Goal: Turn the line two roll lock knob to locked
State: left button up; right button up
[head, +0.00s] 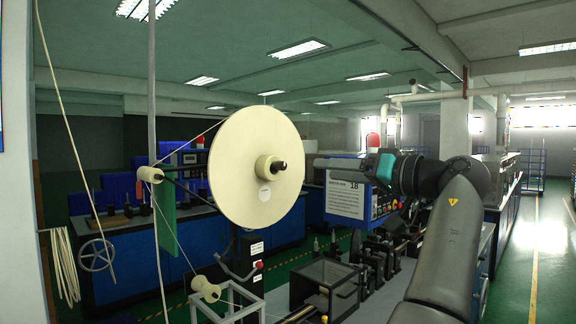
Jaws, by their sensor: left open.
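A large cream roll (246,168) stands upright on its spindle at the centre of the head view. Which line the roll belongs to and the knob's setting cannot be read.
A small guide roller (151,174) and a lower spool (205,289) carry the tape. A black control post with a red button (258,265) stands below the roll. A handwheel (97,255) is at left.

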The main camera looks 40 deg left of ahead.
aim_at(284, 167)
pick_arm(q)
jog(key=a+p, duration=0.1)
jog(key=a, duration=0.3)
jog(key=a+p, duration=0.1)
jog(key=a, duration=0.3)
jog(key=w+a+p, duration=0.1)
jog(key=a, duration=0.3)
jog(key=shift+a, duration=0.2)
grip_shut()
